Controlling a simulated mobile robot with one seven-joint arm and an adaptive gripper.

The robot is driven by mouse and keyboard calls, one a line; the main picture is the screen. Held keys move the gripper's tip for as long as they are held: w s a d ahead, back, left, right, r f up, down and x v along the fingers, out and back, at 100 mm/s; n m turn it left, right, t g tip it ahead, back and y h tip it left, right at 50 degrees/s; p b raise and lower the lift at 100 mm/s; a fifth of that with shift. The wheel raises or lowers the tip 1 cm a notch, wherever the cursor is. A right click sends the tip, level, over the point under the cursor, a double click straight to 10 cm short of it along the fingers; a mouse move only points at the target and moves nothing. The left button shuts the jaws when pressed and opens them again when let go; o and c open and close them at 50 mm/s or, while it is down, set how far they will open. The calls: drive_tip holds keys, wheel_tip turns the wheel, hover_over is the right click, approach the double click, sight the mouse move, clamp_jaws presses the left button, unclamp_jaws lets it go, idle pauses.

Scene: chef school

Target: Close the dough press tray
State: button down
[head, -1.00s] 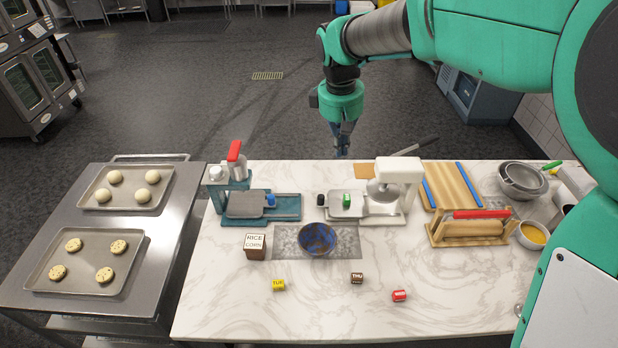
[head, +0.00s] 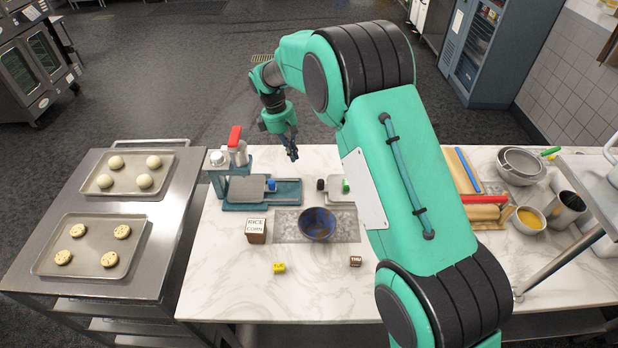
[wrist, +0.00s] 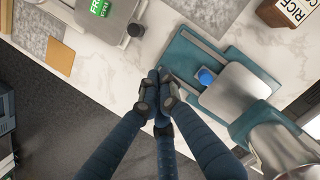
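A teal press (head: 216,170) with a red handle stands at the table's back left. Its grey metal tray (head: 245,188) lies on a teal base (head: 287,193) to its right and carries a blue knob (head: 271,185). The wrist view also shows the tray (wrist: 240,105) and the blue knob (wrist: 206,76). A second grey tray (head: 336,190) with a black knob lies farther right; its white press is hidden behind my arm. My gripper (head: 293,155) is above the table's back edge, beyond the teal base's right end. Its fingertips (wrist: 158,77) are together and empty, apart from the knob.
A blue bowl (head: 318,224) and a rice and corn box (head: 256,231) stand in front of the trays. Small day cubes, one yellow (head: 279,268) and one brown (head: 355,261), lie nearer.

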drive_tip(key=shift+w+a+f, duration=0.15)
drive_tip(key=shift+a+f, duration=0.1)
drive_tip(key=shift+f, duration=0.3)
drive_tip(key=b+x, duration=0.1)
drive_tip(key=x, duration=0.9)
drive_tip(key=shift+d+f, duration=0.1)
drive_tip(key=shift+f, duration=0.1)
drive_tip(key=shift+s+d+r, duration=0.1)
drive_tip(key=shift+s+d, duration=0.1)
drive_tip(key=shift+d, duration=0.35)
drive_tip(key=shift+s+d+r, duration=0.15)
drive_tip(key=shift+s+d, duration=0.1)
drive_tip(key=shift+d, duration=0.3)
drive_tip(key=shift+s+d, duration=0.2)
drive_tip(key=shift+d, duration=0.55)
